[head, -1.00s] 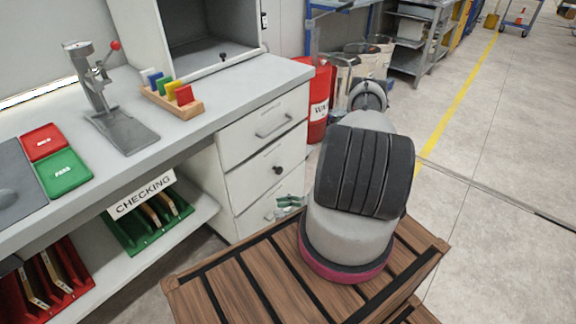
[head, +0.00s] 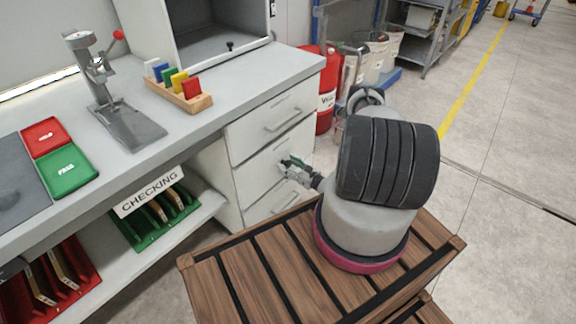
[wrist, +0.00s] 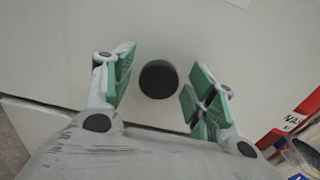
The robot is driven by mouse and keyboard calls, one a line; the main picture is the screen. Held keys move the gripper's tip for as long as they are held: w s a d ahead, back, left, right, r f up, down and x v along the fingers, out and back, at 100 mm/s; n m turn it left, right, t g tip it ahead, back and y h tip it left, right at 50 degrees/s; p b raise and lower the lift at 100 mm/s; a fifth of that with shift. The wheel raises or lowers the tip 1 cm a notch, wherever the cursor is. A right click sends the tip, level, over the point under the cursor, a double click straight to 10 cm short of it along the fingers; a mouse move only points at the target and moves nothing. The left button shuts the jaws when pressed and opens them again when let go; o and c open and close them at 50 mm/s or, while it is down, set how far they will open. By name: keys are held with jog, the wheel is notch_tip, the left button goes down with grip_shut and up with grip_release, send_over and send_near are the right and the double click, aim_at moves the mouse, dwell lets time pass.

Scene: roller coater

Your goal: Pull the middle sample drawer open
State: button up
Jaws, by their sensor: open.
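The middle sample drawer (head: 258,176) is a white front in the bench's drawer unit, and it looks closed. Its dark round knob (wrist: 158,79) shows in the wrist view between my green-padded fingers, with a gap on each side. My gripper (wrist: 162,92) is open and holds nothing. I cannot tell how far the fingertips are from the drawer front.
The top drawer (head: 270,122) above and the bottom drawer (head: 284,203) below have bar handles. The grey worktop (head: 215,122) overhangs the drawers.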

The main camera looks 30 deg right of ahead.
jog(key=shift+w+a, duration=0.1)
jog(key=shift+w, duration=0.15)
jog(key=shift+c, duration=0.2)
